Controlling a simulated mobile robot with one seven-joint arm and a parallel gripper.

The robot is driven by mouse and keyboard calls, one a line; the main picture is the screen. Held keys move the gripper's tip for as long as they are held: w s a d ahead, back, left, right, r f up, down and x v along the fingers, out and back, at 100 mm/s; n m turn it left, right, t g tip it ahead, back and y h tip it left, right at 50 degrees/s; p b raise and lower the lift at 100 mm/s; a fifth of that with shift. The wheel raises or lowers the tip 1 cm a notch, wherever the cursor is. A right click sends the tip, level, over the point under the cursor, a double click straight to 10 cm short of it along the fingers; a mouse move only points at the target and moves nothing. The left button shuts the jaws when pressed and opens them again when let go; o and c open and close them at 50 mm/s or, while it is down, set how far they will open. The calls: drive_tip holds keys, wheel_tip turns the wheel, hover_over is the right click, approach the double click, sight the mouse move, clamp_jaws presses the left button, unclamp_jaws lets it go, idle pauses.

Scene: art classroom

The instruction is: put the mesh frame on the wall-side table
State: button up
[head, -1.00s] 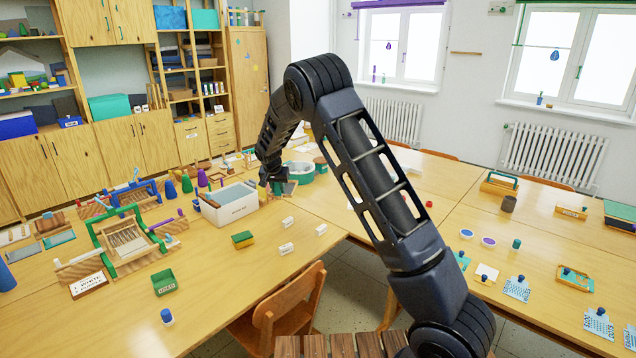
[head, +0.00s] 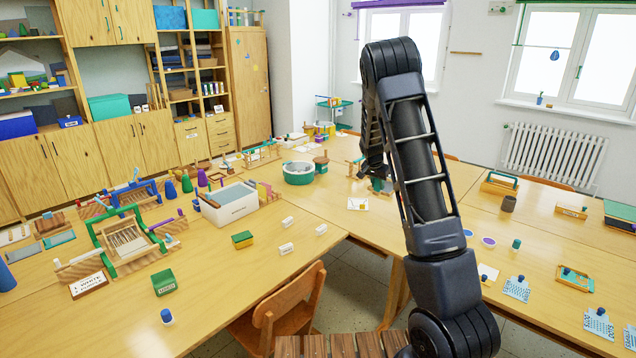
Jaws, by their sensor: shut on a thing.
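My gripper (head: 374,172) hangs over the far middle table, left of my upright arm link. It is shut on a small teal-green piece (head: 381,186), which I take to be the mesh frame; my fingers and arm hide most of it, and no mesh can be made out. I cannot tell whether it touches the tabletop. The joined wooden tables run from the left to the window wall at the right; the right-hand table (head: 540,238) lies nearest the radiator. Which one is the wall-side table is not marked.
A white-and-teal round tub (head: 298,173) and a white bin (head: 230,203) stand left of my gripper.

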sight(387, 194)
drive_tip(key=d, duration=0.1)
drive_tip(key=s+d, duration=0.1)
drive_tip(key=d, duration=0.1)
drive_tip(key=shift+d+m, duration=0.25)
drive_tip(key=shift+m, duration=0.05)
drive_tip(key=shift+s+d+f, duration=0.1)
drive_tip(key=shift+d+f, duration=0.05)
drive_tip(key=shift+d, duration=0.2)
wheel_tip(387, 194, down, 20)
drive_tip(key=shift+r, duration=0.1)
drive_tip(key=o, duration=1)
